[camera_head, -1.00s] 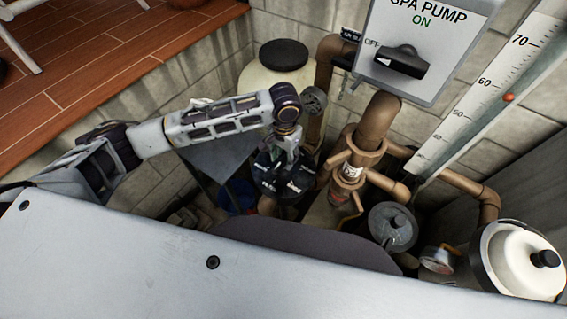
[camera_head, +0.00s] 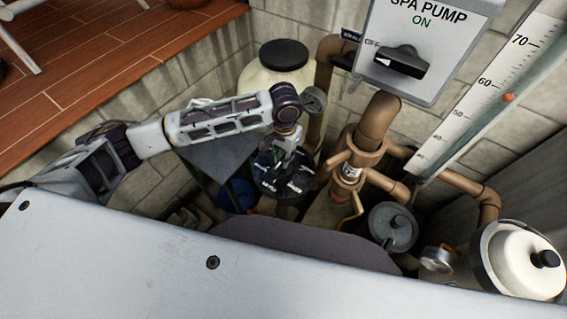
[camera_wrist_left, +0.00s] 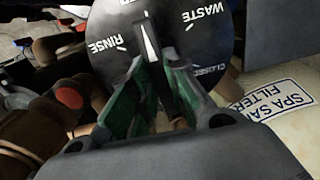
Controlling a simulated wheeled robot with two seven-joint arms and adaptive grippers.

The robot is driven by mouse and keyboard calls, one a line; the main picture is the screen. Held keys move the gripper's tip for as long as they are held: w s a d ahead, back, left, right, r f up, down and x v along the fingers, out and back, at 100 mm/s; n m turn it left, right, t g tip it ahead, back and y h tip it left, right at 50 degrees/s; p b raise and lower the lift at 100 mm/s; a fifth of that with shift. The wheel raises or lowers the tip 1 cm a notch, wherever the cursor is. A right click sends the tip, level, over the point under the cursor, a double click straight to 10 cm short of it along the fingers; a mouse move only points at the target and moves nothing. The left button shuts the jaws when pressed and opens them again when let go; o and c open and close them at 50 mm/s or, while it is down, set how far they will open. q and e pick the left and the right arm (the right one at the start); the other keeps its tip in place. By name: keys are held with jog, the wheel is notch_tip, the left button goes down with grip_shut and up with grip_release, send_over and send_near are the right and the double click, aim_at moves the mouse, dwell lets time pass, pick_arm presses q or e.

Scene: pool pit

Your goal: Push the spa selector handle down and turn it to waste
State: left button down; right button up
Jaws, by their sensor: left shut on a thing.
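The spa selector is a round black dial with white labels, below my left wrist in the head view (camera_head: 268,184). In the left wrist view the dial (camera_wrist_left: 110,70) shows RINSE, WASTE and CLOSED. Its handle (camera_wrist_left: 150,40) carries a white pointer line, which lies between the RINSE and WASTE marks. My left gripper (camera_wrist_left: 155,85) is shut on the handle, with green-padded fingers either side of it. In the head view my left gripper (camera_head: 284,155) is over the dial and hides the handle. How far down the handle is cannot be told. My right gripper is out of view.
A cream filter tank (camera_head: 262,78) stands behind the dial. Brown pipes and a valve (camera_head: 348,172) are close on the right. A pressure gauge (camera_head: 313,100) is beside my wrist. The SPA PUMP switch box (camera_head: 420,45) hangs on the block wall.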

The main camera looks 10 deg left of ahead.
pick_arm(q)
jog(key=shift+f, duration=0.55)
dwell(0.4)
jog(key=shift+r+m+p, duration=0.1)
jog(key=shift+m+p, duration=0.7)
jog(key=shift+m, duration=0.2)
jog(key=shift+m+p, duration=1.1)
jog(key=shift+m, duration=3.9)
